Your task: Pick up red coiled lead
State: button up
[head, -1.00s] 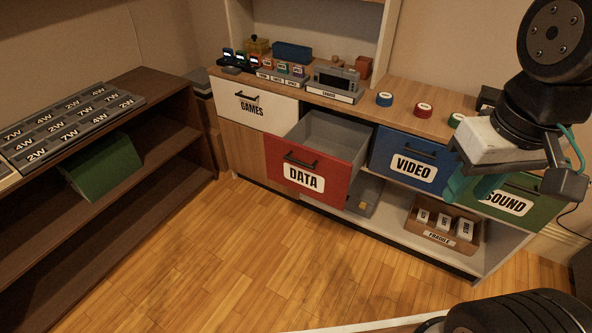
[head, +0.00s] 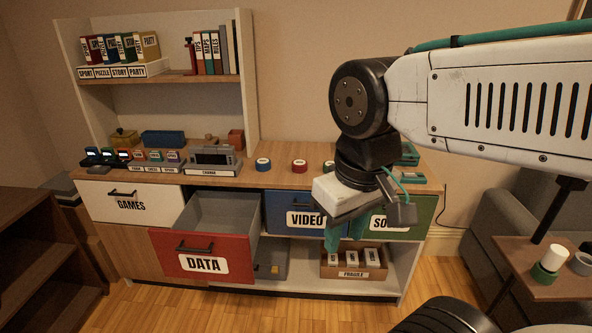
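A small red round coil with a pale centre (head: 299,165) lies on the wooden cabinet top, between a blue one (head: 263,163) and a green one (head: 329,165). It looks like the red coiled lead. My gripper (head: 345,236) points down, with its teal fingers apart and nothing seen between them. In the picture it is right of and below the red coil, in front of the VIDEO and SOUND drawers. The gripper partly covers both drawer fronts. The red coil is unobstructed.
The red DATA drawer (head: 202,259) stands pulled out and looks empty. The GAMES (head: 131,203), VIDEO (head: 290,212) and SOUND (head: 415,212) drawers look shut. A CHARGE dock (head: 213,160) stands left of the coils. A side table (head: 560,285) is at right.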

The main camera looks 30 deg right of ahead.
aim_at(298, 165)
jog(key=u, duration=0.65)
jog(key=i, duration=1.35)
jog(key=z, duration=2.9)
